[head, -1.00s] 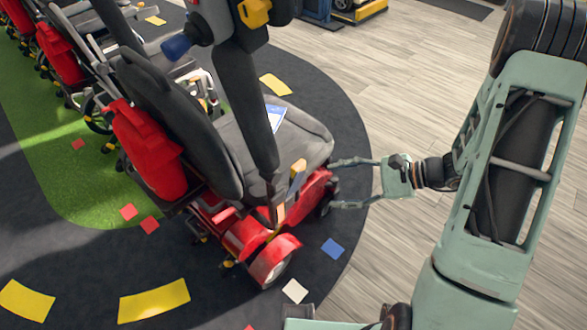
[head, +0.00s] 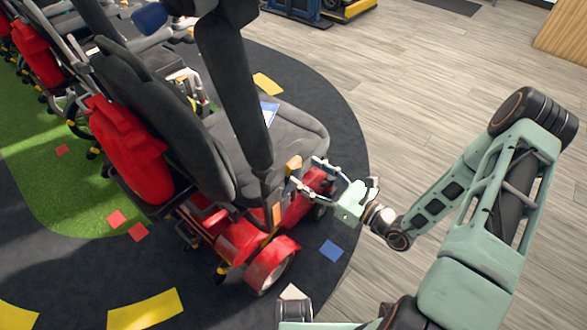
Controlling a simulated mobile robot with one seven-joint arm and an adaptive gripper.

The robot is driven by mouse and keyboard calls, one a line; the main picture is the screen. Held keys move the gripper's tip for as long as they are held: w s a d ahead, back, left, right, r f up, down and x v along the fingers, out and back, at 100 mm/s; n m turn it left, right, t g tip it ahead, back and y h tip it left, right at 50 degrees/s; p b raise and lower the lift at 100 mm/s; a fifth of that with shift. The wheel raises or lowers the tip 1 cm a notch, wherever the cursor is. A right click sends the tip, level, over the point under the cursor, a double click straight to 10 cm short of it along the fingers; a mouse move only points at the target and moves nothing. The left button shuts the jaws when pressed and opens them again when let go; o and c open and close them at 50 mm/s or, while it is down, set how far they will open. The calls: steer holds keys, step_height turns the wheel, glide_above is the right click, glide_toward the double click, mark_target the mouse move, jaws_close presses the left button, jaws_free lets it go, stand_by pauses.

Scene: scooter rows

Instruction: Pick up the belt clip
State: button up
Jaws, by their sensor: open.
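I cannot make out the belt clip for certain. A small tan-orange piece (head: 293,164) shows at the front edge of the red scooter's grey seat (head: 285,140), and another orange piece (head: 277,213) sits lower, at the foot of the dark post. Either could be the clip or part of the scooter. My gripper (head: 303,171) is open, its two thin fingers pointing left over the red scooter body (head: 268,262). Its fingertips are close to the upper tan piece; I cannot tell whether they touch it. I see nothing between the fingers.
A thick dark post (head: 235,95) rises in front of the seat. A blue-and-white card (head: 269,113) lies on the seat. More scooters with red packs (head: 38,65) stand in a row at the upper left. Wooden floor (head: 415,90) at the right is clear.

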mark_target(297, 164)
steer(key=x, duration=0.2)
steer(key=b+x, duration=0.1)
steer(key=r+x, duration=0.1)
steer(key=x, duration=0.1)
steer(key=shift+w+a, duration=0.2)
steer(key=shift+c, duration=0.4)
steer(key=c, duration=1.2)
